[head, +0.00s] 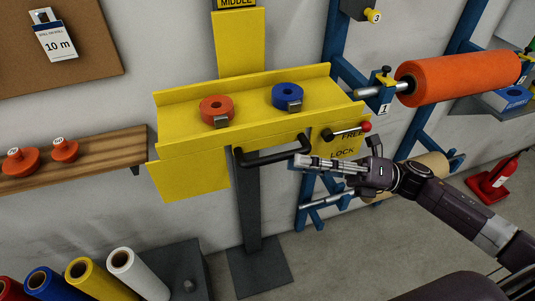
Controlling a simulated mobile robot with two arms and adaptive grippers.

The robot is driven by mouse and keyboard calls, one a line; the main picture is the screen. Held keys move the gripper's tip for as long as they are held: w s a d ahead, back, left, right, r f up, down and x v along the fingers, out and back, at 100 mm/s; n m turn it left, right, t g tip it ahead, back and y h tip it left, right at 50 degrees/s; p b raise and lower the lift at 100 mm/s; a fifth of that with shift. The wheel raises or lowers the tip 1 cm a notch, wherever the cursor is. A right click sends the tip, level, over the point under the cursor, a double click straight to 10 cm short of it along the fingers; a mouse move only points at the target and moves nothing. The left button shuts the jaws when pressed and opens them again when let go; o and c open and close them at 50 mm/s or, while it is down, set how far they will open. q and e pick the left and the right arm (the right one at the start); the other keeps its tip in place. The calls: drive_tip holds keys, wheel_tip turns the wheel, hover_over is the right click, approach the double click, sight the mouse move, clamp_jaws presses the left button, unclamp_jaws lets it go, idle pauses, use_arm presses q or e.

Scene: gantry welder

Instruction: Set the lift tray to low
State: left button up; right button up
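The yellow lift tray (245,131) sits on a dark post (247,215), below a yellow back plate (238,45) whose sign (237,3) reads MIDDLE. A black bar handle (270,157) is fixed under the tray's front. A lever with a red knob (365,126) lies beside the FREE label, above the LOCK label (342,153). My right gripper (303,163) points left, its fingertips close to the handle's right end, below the lever. I cannot tell whether it touches the handle or how far its fingers are apart. My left gripper is out of view.
An orange tape roll (212,104) and a blue one (283,93) sit on the tray. A blue rack (387,160) with a large orange roll (457,78) stands right. A wooden shelf (95,157) is left; coloured rolls (90,278) stand below it.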

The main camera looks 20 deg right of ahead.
sight(276, 159)
drive_tip(key=p+x, duration=0.2)
drive_tip(key=x, duration=0.3)
drive_tip(key=shift+w+a+r+p, duration=0.1)
drive_tip(key=shift+a+r+p, duration=0.1)
drive_tip(key=shift+p, duration=0.15)
drive_tip(key=shift+w+a, duration=0.1)
drive_tip(key=shift+a, duration=0.15)
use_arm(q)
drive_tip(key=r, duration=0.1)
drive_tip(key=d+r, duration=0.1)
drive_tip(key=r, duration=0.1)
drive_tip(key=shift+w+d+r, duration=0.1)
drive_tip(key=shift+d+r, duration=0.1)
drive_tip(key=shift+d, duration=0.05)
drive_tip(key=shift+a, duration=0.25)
use_arm(e)
clamp_jaws()
drive_tip(key=shift+f, duration=0.1)
